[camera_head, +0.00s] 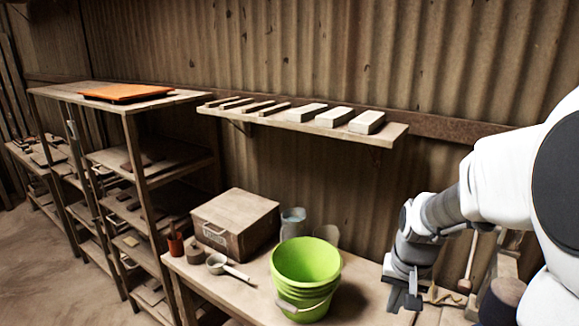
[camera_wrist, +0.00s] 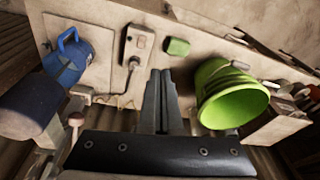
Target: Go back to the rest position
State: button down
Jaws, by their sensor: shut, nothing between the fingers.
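My gripper (camera_head: 402,297) is at the lower right of the head view, in the air over the workbench (camera_head: 355,272), to the right of the green bucket (camera_head: 307,262). Its fingers are together with nothing between them. In the wrist view the closed fingers (camera_wrist: 163,90) point toward the bench top. My white and grey arm reaches in from the right edge of the head view. In the wrist view the bucket (camera_wrist: 225,97) is to the right of the fingers, apart from them.
A wooden box (camera_head: 235,222) and a ladle (camera_head: 228,266) are left of the bucket. A wall shelf (camera_head: 392,131) with several bricks is above. A rack with an orange tray (camera_head: 126,92) stands left. A blue object (camera_wrist: 70,55) and a green block (camera_wrist: 177,46) show in the wrist view.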

jog(key=s+a+r+n+t, duration=0.1)
jog(key=s+a+r+n, duration=0.1)
jog(key=s+r, duration=0.4)
jog(key=s+a+r+n+t, duration=0.2)
jog(key=s+a+r, duration=0.2)
jog(key=s, duration=0.5)
notch_tip(320, 180, up, 3)
jog(key=shift+s+a+f+t, duration=0.15)
jog(key=shift+s+a+t, duration=0.15)
jog(key=shift+a, duration=0.1)
